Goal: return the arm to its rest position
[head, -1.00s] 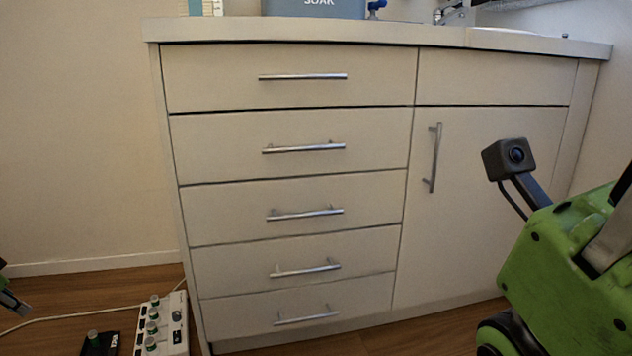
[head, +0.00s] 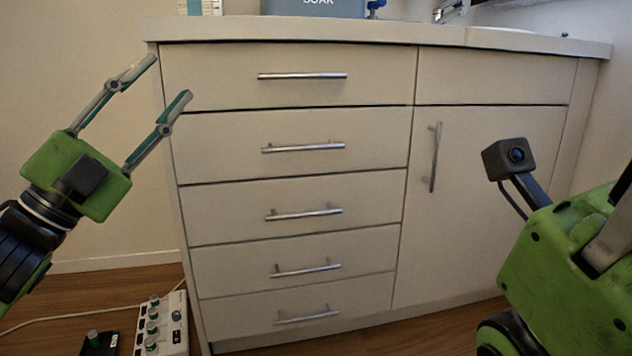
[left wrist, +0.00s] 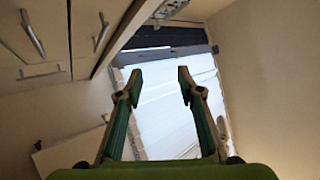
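My left arm comes in from the left in the head view. Its green gripper (head: 172,80) is raised in front of the wall and the cabinet's left edge, with its two fingers spread wide and nothing between them. The left wrist view also shows the fingers (left wrist: 158,82) apart and empty, with a bright window (left wrist: 175,105) behind them. At the right of the head view is a green part of my right arm (head: 565,265) with a small camera on it. The right gripper's fingers do not show.
A pale cabinet (head: 290,180) with several drawers and a door fills the middle. A blue container (head: 315,8) and a faucet (head: 452,10) are on its counter. A power strip (head: 163,325) and a black box (head: 98,345) lie on the floor at lower left.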

